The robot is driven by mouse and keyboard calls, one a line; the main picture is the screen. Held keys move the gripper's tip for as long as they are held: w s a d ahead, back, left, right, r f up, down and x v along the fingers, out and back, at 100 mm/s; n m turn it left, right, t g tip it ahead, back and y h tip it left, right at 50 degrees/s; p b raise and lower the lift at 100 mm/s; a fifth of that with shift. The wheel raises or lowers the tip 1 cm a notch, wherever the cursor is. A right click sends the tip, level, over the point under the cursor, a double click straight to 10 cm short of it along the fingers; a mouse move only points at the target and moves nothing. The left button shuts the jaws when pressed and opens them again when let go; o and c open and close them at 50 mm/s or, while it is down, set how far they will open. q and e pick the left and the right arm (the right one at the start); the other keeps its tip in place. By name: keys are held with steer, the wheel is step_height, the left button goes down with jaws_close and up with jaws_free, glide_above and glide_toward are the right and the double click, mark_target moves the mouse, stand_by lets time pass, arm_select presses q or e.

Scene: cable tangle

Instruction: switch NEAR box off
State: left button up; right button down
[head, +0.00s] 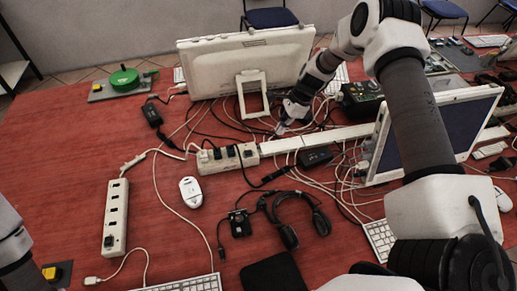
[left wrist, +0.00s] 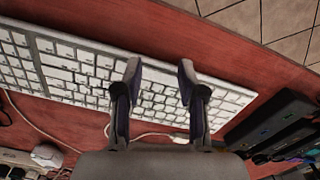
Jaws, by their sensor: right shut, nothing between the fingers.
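Two white power strips lie on the red table in the head view. One (head: 117,212) lies lengthwise at left, with a dark switch or plug at its near end. The other (head: 247,154), at centre, holds dark plugs. I cannot tell which thing is the near box, nor read any switch state. My right gripper (head: 280,128) is shut and empty, pointing down near the left end of a long white bar (head: 345,135). My left gripper (left wrist: 160,72) is open and empty in the left wrist view, over a white keyboard (left wrist: 150,95); the head view does not show its fingers.
A white monitor (head: 215,70) stands behind my right gripper, and another screen (head: 440,135) stands at right. Cables, black adapters (head: 315,157), headphones (head: 300,220) and a white mouse (head: 190,191) lie about. A small box with a yellow button (head: 50,273) sits at lower left. Bare table lies at left.

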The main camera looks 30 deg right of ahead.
mark_target(255, 154)
arm_select(q)
steer(key=shift+w+d+r, duration=0.2)
steer(key=shift+d, duration=0.05)
steer(key=shift+s+a+r+p, duration=0.15)
steer(key=shift+a+r+p, duration=0.15)
steer(key=shift+r+p, duration=0.5)
arm_select(e)
steer(key=x, duration=0.9)
steer(key=shift+a, duration=0.15)
arm_select(q)
steer(key=shift+d+r+p, duration=0.2)
steer(key=shift+r+p, duration=0.85)
steer(key=shift+p, duration=0.2)
arm_select(e)
steer(key=a, duration=0.1)
steer(key=w+a, duration=0.1)
steer(key=a, duration=0.1)
steer(key=shift+f, duration=0.1)
steer(key=shift+a, duration=0.5)
arm_select(q)
steer(key=shift+a, duration=0.15)
arm_select(e)
steer(key=shift+w+d+f, duration=0.1)
